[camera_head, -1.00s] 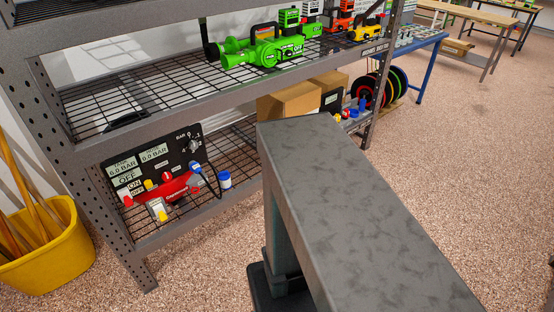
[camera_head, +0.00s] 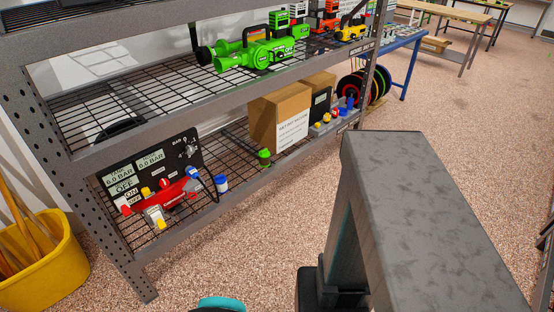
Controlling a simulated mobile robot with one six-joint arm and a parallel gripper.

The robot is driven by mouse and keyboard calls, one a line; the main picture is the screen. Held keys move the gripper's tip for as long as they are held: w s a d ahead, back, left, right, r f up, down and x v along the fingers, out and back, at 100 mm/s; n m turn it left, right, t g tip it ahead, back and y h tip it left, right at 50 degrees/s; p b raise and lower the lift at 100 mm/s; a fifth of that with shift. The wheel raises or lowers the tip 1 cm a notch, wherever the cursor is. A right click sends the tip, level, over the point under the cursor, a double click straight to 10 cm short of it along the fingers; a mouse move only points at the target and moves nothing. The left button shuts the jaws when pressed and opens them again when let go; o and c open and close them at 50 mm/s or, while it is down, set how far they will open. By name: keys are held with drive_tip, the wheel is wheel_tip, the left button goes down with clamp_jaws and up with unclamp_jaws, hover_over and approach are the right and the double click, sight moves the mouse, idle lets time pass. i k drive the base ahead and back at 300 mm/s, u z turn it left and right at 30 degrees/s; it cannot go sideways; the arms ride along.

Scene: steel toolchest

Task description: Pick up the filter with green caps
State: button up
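A small filter with a green cap (camera_head: 264,157) stands on the lower wire shelf, near the front edge and in front of a cardboard box. Its lower part is pale and small in view. A similar filter with blue caps (camera_head: 222,184) stands to its left, beside the red tool. My gripper is not in view. The large grey link on the right appears to be my arm and stands clear of both filters in the picture.
The steel shelf's lower level (camera_head: 240,190) holds a black gauge panel (camera_head: 150,160), a red tool (camera_head: 170,192) and a cardboard box (camera_head: 285,115). The upper shelf carries a green machine (camera_head: 262,54). A yellow bucket (camera_head: 45,265) stands at left. Speckled floor in front is open.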

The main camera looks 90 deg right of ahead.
sight(264, 155)
drive_tip(key=u, duration=1)
drive_tip(key=k, duration=0.1)
drive_tip(key=z, duration=2.5)
drive_tip(key=k, duration=0.95)
drive_tip(key=u, duration=0.1)
drive_tip(key=i, duration=0.55)
